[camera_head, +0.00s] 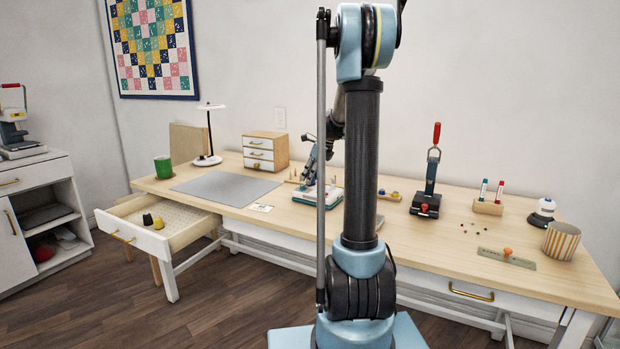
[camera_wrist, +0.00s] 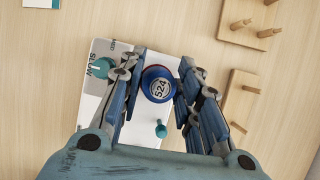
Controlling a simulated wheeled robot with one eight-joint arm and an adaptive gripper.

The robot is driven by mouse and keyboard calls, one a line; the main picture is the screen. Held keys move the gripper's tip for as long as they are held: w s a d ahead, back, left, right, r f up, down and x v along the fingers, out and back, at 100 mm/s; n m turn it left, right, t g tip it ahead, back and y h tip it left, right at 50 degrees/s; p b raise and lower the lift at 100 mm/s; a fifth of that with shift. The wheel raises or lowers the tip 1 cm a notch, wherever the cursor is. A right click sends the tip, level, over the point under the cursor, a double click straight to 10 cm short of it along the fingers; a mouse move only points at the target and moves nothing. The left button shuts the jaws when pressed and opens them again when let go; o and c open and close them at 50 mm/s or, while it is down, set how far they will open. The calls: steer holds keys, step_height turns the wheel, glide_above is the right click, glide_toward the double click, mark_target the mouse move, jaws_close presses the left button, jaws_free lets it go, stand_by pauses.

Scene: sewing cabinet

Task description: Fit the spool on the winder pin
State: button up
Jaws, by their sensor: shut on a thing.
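My gripper (camera_wrist: 160,72) is shut on a blue spool (camera_wrist: 157,85) with a red ring near its top and a white round label reading 524. The spool is between the fingers, seen from its end, over the white winder (camera_wrist: 95,105). The winder has a teal dial (camera_wrist: 99,69) marked SLOW and MED, and a small teal knob or post (camera_wrist: 161,130) below the spool in the picture. The winder pin is not visible, so I cannot tell whether the spool is on it. In the head view, the winder (camera_head: 306,196) sits on the table, partly behind my arm.
Wooden peg boards (camera_wrist: 244,98) lie right of the winder in the wrist view. A grey mat (camera_head: 225,187) lies left on the table (camera_head: 455,225). An open drawer (camera_head: 185,222) juts out at front left. A red-handled press (camera_head: 427,190) stands to the right.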

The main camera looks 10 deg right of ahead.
steer(key=shift+f, duration=0.15)
steer(key=o, duration=0.9)
steer(key=v, duration=1.2)
